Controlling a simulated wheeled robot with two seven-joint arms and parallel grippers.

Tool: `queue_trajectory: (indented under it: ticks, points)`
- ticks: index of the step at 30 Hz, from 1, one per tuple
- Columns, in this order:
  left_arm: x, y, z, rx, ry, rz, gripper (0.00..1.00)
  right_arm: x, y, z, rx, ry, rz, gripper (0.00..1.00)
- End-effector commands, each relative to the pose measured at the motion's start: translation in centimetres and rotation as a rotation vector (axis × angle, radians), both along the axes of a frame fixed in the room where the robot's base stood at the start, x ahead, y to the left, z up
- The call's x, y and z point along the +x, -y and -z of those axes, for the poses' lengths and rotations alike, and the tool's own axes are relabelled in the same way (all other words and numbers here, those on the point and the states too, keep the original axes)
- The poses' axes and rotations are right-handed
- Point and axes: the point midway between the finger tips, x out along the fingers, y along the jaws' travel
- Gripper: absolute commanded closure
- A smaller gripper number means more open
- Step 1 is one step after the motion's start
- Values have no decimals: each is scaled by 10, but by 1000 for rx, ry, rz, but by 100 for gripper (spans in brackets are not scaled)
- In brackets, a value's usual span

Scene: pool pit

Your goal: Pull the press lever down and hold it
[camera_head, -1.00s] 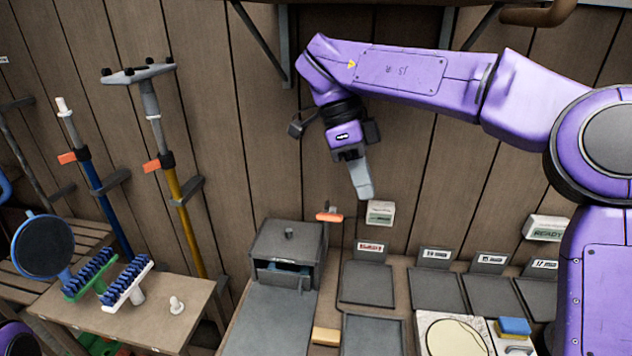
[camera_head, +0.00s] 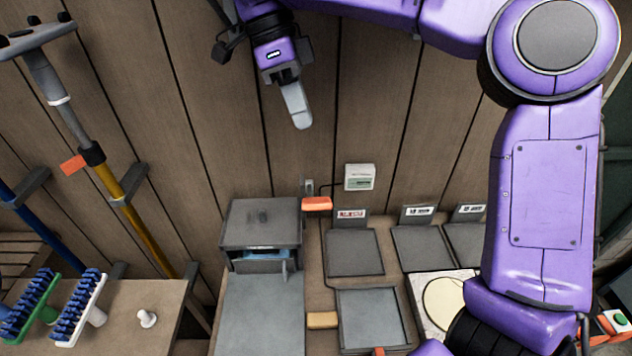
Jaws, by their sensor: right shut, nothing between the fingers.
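A dark grey press box (camera_head: 258,222) with an open front slot stands at the back of the bench, something blue inside its slot. An orange-handled lever (camera_head: 317,204) sticks out beside the box's upper right edge, in front of the plank wall. I take it for the press lever; its handle looks about level. My right gripper (camera_head: 296,108) hangs in front of the wall, above the lever in the picture. Its fingers point down, shut and empty, clear of the lever. My left gripper is not in view.
A white display box (camera_head: 360,177) is on the wall right of the lever. Grey trays (camera_head: 355,252) cover the bench. A side table (camera_head: 140,300) at left holds brushes (camera_head: 80,308) and a white knob (camera_head: 147,318). Poles (camera_head: 120,195) lean against the left wall.

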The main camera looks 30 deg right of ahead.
Motion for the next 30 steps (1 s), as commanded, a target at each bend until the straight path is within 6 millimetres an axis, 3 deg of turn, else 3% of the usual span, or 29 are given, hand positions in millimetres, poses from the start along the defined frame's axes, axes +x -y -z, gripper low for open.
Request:
queue_trajectory:
  ticks: [7, 14, 18, 30]
  points:
    - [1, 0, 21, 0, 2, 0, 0, -12, 7, 50, 3, -8, -3, 100]
    - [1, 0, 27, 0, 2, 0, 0, -28, 14, 93, 4, -8, -3, 100]
    - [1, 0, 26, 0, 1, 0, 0, -40, 7, 112, 1, -6, -3, 100]
    - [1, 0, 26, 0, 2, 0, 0, -47, 1, 125, 0, -4, 1, 100]
